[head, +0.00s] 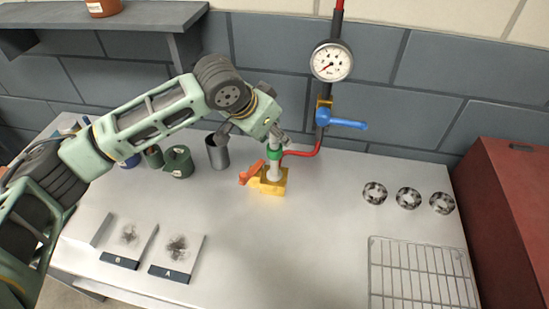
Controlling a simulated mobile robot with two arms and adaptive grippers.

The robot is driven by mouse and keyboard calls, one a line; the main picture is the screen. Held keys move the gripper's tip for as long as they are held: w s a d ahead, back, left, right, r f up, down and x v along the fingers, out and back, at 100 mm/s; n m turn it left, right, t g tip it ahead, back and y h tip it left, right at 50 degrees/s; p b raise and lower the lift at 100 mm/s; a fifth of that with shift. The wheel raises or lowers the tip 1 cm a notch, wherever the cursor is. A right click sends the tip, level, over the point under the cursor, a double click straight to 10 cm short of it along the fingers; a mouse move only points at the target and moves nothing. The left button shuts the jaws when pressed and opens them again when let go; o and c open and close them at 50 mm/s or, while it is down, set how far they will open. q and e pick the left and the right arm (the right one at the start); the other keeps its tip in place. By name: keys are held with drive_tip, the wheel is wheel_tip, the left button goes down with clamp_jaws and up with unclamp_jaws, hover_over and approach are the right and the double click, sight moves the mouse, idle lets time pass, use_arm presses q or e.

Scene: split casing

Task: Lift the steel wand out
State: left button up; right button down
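My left gripper (279,139) is at the top of an upright pale metal fitting (275,173) with a green ring, set in a yellow base (268,187) at the table's middle. The fingers are small and partly hidden by my wrist, so I cannot tell whether they are open or shut. I cannot clearly make out a steel wand. A grey piece (226,128) shows above the dark metal cup (218,153), partly behind my arm; I cannot tell what it is. An orange lever (251,173) sticks out left of the fitting. My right gripper is not in view.
A red hose (308,153) runs from the fitting to a wall pipe with a blue valve handle (342,120) and a gauge (331,62). Green containers (179,162) stand left, two trays (177,257) front left. Several metal rings (408,198) and a wire rack (420,272) lie right.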

use_arm(q)
clamp_jaws()
drive_tip(key=shift+r, duration=0.1)
idle(0.5)
